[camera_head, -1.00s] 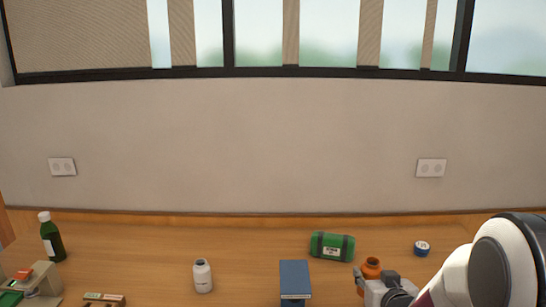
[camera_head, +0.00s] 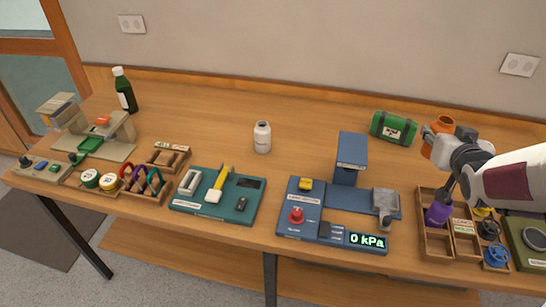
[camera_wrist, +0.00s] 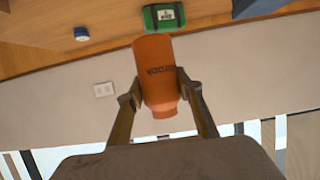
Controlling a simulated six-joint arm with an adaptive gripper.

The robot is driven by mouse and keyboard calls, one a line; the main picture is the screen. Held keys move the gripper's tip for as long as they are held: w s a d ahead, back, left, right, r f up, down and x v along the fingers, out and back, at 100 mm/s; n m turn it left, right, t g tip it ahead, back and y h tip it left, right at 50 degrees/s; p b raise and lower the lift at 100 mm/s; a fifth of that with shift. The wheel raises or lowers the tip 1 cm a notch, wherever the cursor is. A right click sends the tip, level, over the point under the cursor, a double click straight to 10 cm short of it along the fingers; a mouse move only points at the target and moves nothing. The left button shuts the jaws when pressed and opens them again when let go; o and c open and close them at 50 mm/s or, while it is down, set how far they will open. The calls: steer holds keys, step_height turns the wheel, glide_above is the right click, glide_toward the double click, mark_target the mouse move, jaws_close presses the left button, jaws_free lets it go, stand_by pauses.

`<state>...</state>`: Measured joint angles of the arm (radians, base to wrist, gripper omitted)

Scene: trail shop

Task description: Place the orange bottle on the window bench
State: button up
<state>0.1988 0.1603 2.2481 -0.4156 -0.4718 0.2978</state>
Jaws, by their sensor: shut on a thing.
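The orange bottle (camera_wrist: 157,70) is between the two fingers of my gripper (camera_wrist: 157,90) in the wrist view, with dark lettering on its side. My gripper is shut on its sides. In the head view, the orange bottle (camera_head: 443,123) shows behind my gripper (camera_head: 434,137), which partly hides it. It is right of a green roll, over the back right of a long wooden bench (camera_head: 215,125). I cannot tell whether the bottle touches the bench top. No window shows above the bench in the head view now.
The green roll (camera_head: 393,128) lies left of the bottle. A white bottle (camera_head: 262,138) and a dark green bottle (camera_head: 125,92) stand farther left. A blue station (camera_head: 325,215), a teal tray (camera_head: 217,196) and a wooden organiser (camera_head: 435,245) line the front. The back middle is clear.

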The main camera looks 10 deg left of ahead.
mark_target(447, 124)
step_height(447, 124, up, 3)
steer(key=shift+f, duration=0.1)
steer(key=shift+w+a+r, duration=0.1)
steer(key=shift+a+r, duration=0.05)
steer(key=shift+r, duration=0.15)
steer(key=w+a+n+g+y, duration=0.1)
steer(key=w+a+n+y, duration=0.3)
steer(key=a, duration=0.9)
steer(key=w+a+n+y, duration=0.1)
steer(key=w+a, duration=0.4)
steer(key=a, duration=0.8)
steer(key=s+a+n+g+y, duration=0.1)
steer(key=s+a+n+y, duration=0.1)
steer(key=a, duration=1.3)
steer(key=s+a+n+g+y, duration=0.2)
steer(key=a, duration=1.3)
step_height(447, 124, down, 13)
steer(key=shift+w+t, duration=0.2)
steer(key=shift+t, duration=0.1)
steer(key=shift+a+f, duration=0.1)
steer(key=shift+f, duration=2.5)
